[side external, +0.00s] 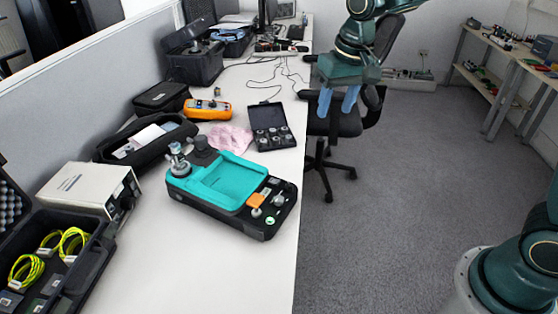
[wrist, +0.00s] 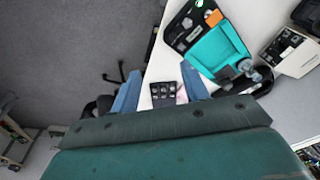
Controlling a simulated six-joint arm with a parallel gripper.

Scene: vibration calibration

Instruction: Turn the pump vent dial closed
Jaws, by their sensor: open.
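The pump (side external: 225,182), a black unit with a teal tray top, lies on the white table. It also shows at the top of the wrist view (wrist: 218,50). Its far-left corner carries a metal fitting (side external: 178,162) beside a dark round knob (side external: 204,147). Its right end has small knobs (side external: 278,201), an orange block (side external: 255,200) and a green-marked part (side external: 270,220). I cannot tell which of these is the vent dial or how it is turned. My gripper (side external: 338,103) is open and empty, with blue fingers pointing down, well right of and above the pump.
An open black case (side external: 270,139) of round parts stands behind the pump, near a pink cloth (side external: 230,138) and an orange multimeter (side external: 207,109). A white instrument box (side external: 92,193) and a case with yellow cables (side external: 50,262) stand left. An office chair (side external: 340,125) stands beside the table.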

